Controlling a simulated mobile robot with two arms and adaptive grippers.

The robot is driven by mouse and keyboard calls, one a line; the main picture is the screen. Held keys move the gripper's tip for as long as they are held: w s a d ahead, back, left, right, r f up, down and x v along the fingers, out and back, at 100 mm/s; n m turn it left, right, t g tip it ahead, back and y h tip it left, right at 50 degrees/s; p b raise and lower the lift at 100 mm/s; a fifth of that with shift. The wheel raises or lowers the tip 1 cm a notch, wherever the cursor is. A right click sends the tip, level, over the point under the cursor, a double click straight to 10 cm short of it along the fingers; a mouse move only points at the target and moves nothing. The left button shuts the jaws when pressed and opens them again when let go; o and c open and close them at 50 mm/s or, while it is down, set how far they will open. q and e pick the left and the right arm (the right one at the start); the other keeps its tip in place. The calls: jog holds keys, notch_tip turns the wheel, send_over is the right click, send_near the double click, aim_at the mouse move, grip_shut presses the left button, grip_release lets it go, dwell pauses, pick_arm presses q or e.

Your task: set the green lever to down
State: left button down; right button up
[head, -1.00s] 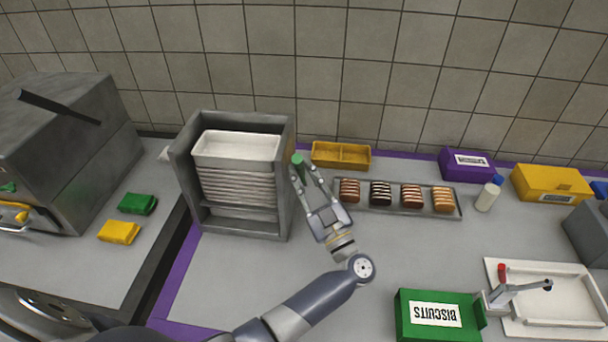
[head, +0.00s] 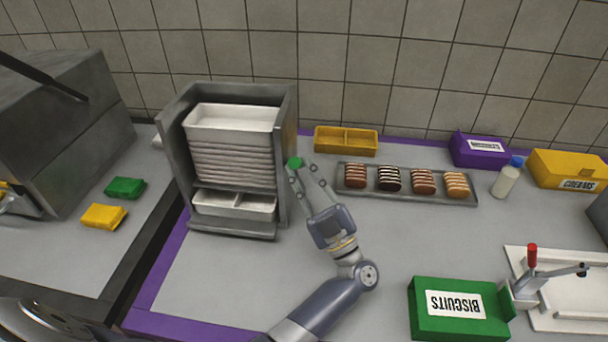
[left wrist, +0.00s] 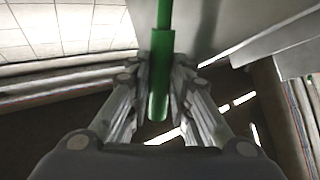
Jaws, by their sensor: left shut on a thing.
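The green lever (head: 295,162) is at the right side of the grey tray dispenser (head: 287,130), and only its end shows above my fingers in the head view. My left gripper (head: 300,170) is shut on it. In the left wrist view the green lever (left wrist: 160,75) runs down between the two fingers of my left gripper (left wrist: 159,95). A stack of white trays (head: 235,118) fills the upper dispenser, and a white divided tray (head: 235,203) sits in the lower opening. My right gripper is out of view.
A yellow divided tray (head: 346,136) stands behind a grey tray (head: 352,193) of biscuits, right of my gripper. A green biscuits box (head: 425,322) and a white press board (head: 575,317) with a red handle (head: 532,256) lie front right.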

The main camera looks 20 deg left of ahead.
pick_arm(q)
jog(key=c, duration=1.7)
grip_release()
jog(key=shift+r, duration=0.1)
